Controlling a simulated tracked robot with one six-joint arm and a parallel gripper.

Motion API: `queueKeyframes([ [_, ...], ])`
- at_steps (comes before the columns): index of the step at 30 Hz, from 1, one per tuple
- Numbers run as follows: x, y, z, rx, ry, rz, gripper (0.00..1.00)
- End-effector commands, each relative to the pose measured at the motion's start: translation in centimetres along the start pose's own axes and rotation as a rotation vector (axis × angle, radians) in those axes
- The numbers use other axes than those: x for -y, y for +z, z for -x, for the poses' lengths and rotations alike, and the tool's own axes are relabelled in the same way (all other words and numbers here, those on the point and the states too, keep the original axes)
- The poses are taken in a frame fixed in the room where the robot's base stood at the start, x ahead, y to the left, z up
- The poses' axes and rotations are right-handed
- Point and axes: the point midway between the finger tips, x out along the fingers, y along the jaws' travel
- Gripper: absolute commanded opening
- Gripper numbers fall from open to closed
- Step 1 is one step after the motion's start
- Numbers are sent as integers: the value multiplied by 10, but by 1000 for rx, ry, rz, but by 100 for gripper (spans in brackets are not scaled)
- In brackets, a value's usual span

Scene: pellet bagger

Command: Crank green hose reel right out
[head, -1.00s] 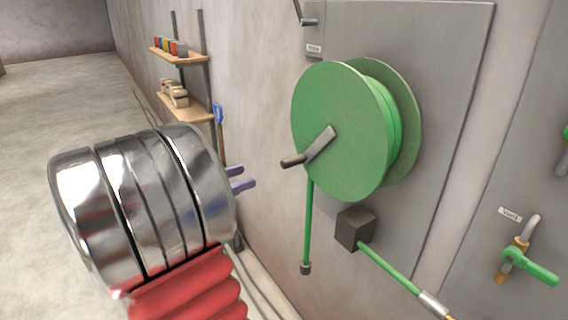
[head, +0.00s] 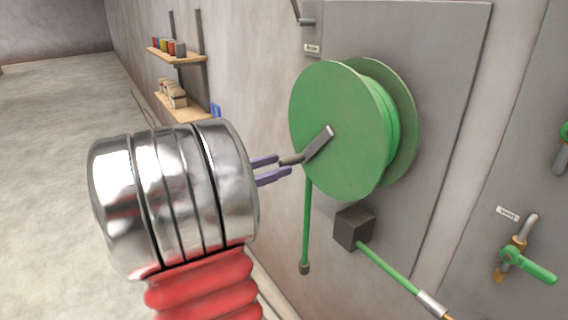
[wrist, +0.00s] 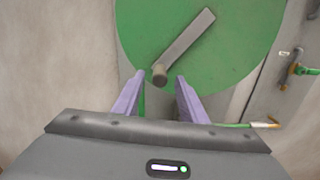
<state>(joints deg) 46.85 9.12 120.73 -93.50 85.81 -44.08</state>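The green hose reel (head: 335,125) is mounted on a grey wall panel, with its near disc facing left. Its crank (head: 319,144) is a grey bar with a dark handle (head: 291,160) at its lower left end. In the wrist view the handle (wrist: 160,74) shows end-on between the tips of my gripper (wrist: 160,80). My gripper (head: 283,168) has its two purple fingers apart, one on each side of the handle end. A gap shows between the fingers and the handle in the wrist view. A green hose (head: 306,225) hangs from the reel to a dark end fitting.
A dark box (head: 354,229) with a green pipe sits below the reel. A green-handled valve (head: 527,263) is on the right panel. Two wooden shelves (head: 180,56) with small items are on the wall at left. The floor at left is clear.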

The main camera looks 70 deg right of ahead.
Motion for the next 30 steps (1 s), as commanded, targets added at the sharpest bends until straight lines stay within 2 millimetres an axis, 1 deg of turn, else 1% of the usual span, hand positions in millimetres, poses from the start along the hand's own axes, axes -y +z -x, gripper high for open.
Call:
queueKeyframes([
  [1, 1, 0, -8, 1, -4, 0, 39],
  [3, 1, 0, -16, 0, -4, 0, 39],
  [8, 1, 0, -29, 1, -2, 0, 39],
  [12, 0, 0, -33, 0, 0, 0, 39],
  [19, 0, 0, -32, 0, 0, 0, 39],
  [30, 0, 0, -32, 0, 0, 0, 13],
])
